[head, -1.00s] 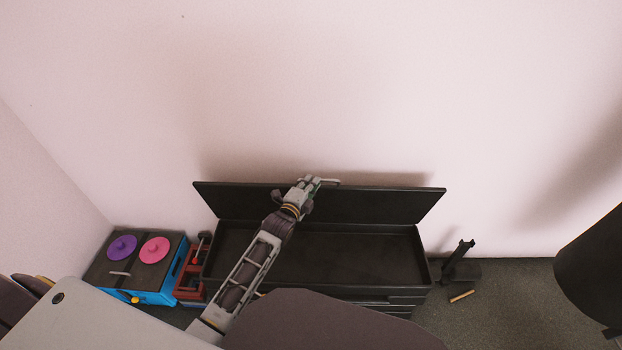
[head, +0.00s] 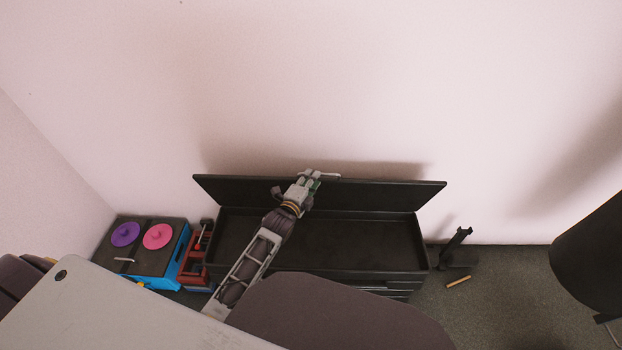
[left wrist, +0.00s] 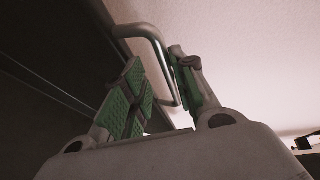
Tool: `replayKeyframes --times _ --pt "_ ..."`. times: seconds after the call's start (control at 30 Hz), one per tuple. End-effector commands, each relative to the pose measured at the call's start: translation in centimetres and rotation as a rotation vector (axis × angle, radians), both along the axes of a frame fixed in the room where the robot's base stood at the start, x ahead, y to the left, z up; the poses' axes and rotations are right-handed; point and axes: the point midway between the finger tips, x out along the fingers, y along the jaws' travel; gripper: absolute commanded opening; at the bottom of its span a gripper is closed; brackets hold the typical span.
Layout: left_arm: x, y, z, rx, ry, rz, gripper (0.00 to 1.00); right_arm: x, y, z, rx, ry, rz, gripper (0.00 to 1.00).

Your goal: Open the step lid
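The step lid (head: 385,195) is the long black panel of a black box (head: 330,262). It stands raised along the back side, near the wall, and the box's hollow inside shows from above. A pale metal bar handle (left wrist: 168,70) sits at the lid's edge. My left gripper (head: 310,182) is at the lid's upper edge, left of its middle. In the left wrist view its green-padded fingers (left wrist: 158,78) are apart, with the handle bar passing in or just behind the gap. No firm grip shows. My right gripper is in neither view.
A blue box (head: 150,262) with purple and pink discs and a red item (head: 195,262) stand left of the black box. A black stand (head: 456,248) and a small wooden stick (head: 458,281) are on the floor to the right. A dark cylinder (head: 592,260) is at far right.

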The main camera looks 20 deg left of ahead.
Motion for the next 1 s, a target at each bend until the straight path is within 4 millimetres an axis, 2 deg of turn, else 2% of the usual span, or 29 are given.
replayKeyframes --times 0.67,1.0 --pt "0.0 0.0 0.4 0.000 -0.008 -0.001 0.32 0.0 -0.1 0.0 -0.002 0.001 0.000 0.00" --pt "-1.7 0.2 0.5 0.001 -0.008 -0.001 0.32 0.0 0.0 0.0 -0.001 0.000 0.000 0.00"
